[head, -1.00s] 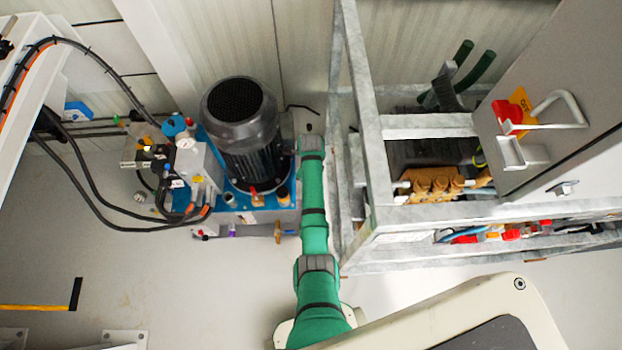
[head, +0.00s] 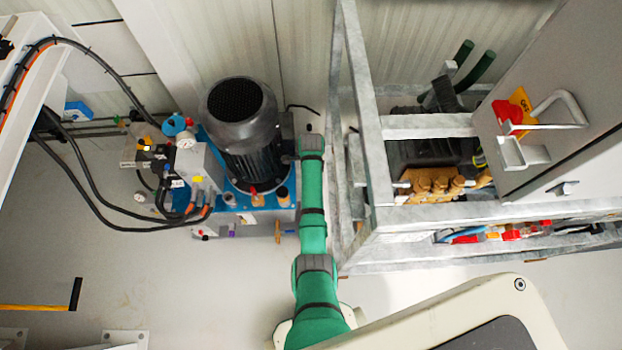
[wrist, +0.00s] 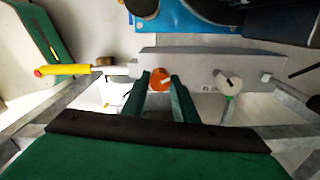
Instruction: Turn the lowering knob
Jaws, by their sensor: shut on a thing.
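In the wrist view, an orange round knob (wrist: 160,79) with a white mark sits at the front of a grey metal block (wrist: 205,64). My gripper (wrist: 167,84) has its two green fingers around this knob and is shut on it. No label shows which is the lowering knob. In the head view, my green arm reaches up beside the hydraulic unit with the black motor (head: 240,130); my gripper cannot be made out there.
A yellow handle with a red end (wrist: 65,70) juts out at left in the wrist view. In the head view, a galvanised frame (head: 372,150) stands close to the right of my arm. Black hoses (head: 130,225) loop at left. The floor in front is mostly clear.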

